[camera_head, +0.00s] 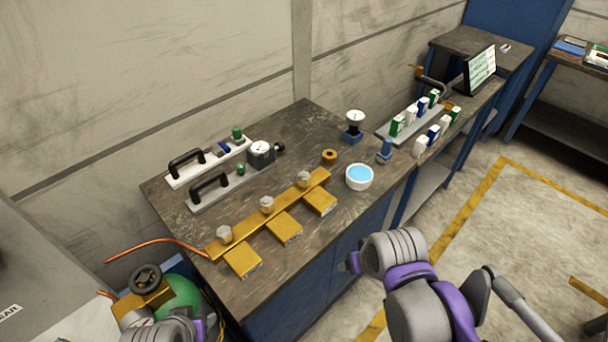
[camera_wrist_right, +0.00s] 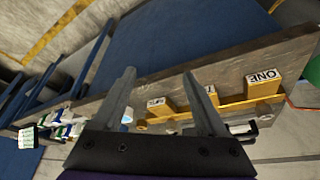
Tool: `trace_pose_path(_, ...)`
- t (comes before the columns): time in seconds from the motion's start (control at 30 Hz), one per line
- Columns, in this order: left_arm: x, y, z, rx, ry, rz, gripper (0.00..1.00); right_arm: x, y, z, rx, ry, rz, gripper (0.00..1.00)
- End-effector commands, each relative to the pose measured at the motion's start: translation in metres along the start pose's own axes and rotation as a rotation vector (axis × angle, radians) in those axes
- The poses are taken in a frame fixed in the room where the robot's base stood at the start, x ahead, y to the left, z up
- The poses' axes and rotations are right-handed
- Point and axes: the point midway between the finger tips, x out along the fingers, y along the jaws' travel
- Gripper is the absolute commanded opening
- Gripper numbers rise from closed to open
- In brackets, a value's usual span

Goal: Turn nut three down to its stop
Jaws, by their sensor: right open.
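A gold bar (camera_head: 285,204) lies on the workbench with three grey nuts standing along it and a gold block in front of each. The block nearest the bar's left end reads ONE (camera_wrist_right: 264,76) in the right wrist view. This makes nut three the far one (camera_head: 304,178), at the bar's right end; its height above the bar is hard to judge. My right gripper (camera_wrist_right: 160,73) is open and empty, over the bench's front side and apart from the nuts. Part of my left arm shows at the bottom left; its gripper is out of frame.
A white dish with blue liquid (camera_head: 359,175) and a brass ring (camera_head: 329,155) stand just right of the bar. Black-handled fixtures (camera_head: 215,188) lie behind it. A rack of bottles (camera_head: 410,123) stands further right. A green tank (camera_head: 181,298) is at the left.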

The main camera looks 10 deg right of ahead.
Motion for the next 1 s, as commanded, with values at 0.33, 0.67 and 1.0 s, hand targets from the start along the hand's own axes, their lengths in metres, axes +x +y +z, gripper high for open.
trace_pose_path(0.33,-0.013,0.000,-0.013,0.000,0.012,0.000,0.50,-0.014,-0.018,-0.162,-0.051,-0.154,-0.016,0.75)
trace_pose_path(0.67,-0.023,0.000,-0.025,0.000,0.023,0.000,0.50,0.021,-0.043,-0.273,-0.101,-0.298,-0.025,0.75)
trace_pose_path(1.0,-0.029,0.000,-0.033,0.000,0.030,0.000,0.50,0.060,-0.062,-0.316,-0.133,-0.392,-0.029,0.75)
